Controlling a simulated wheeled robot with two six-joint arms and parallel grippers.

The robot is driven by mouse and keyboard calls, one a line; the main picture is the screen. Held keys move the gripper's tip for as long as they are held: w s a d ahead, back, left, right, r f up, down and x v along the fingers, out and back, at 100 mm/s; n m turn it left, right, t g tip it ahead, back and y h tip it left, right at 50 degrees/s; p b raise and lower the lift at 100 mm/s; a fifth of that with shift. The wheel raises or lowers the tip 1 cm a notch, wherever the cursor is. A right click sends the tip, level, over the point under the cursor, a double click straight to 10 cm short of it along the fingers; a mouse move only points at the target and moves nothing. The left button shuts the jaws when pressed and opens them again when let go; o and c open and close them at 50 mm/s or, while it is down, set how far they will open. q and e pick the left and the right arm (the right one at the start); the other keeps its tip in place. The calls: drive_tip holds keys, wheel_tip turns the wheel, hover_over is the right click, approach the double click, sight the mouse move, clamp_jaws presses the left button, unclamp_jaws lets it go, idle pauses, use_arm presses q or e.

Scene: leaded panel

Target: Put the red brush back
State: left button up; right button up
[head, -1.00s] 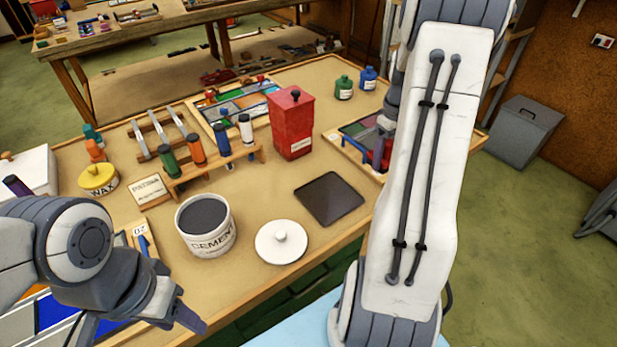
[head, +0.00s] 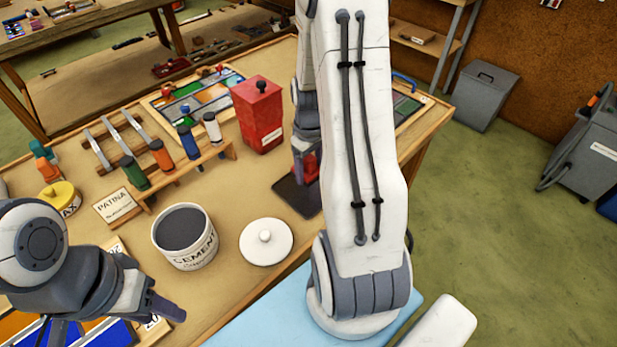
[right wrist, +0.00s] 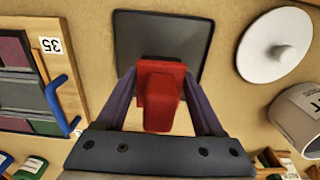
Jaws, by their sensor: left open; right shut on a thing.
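The red brush (right wrist: 160,95) is between the fingers of my right gripper (right wrist: 162,92), which is shut on it. It also shows in the head view (head: 309,168), partly behind my right arm. It is over the dark square pad (head: 297,197), which also shows in the right wrist view (right wrist: 190,35); whether they touch I cannot tell. A wooden rack (head: 190,172) holds brushes with green, orange, blue and white handles. My left gripper (head: 152,308) is open and empty at the front left, over the table's front edge.
The cement tub (head: 185,240) and its white lid (head: 266,242) stand in front of the rack. A red box (head: 258,115) stands behind the pad. A panel with a blue handle (right wrist: 62,95) lies beside the pad. A yellow wax tin (head: 60,197) is at left.

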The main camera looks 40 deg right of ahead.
drive_tip(key=shift+f, duration=2.1)
drive_tip(key=o, duration=1.3)
drive_tip(key=shift+f, duration=0.1)
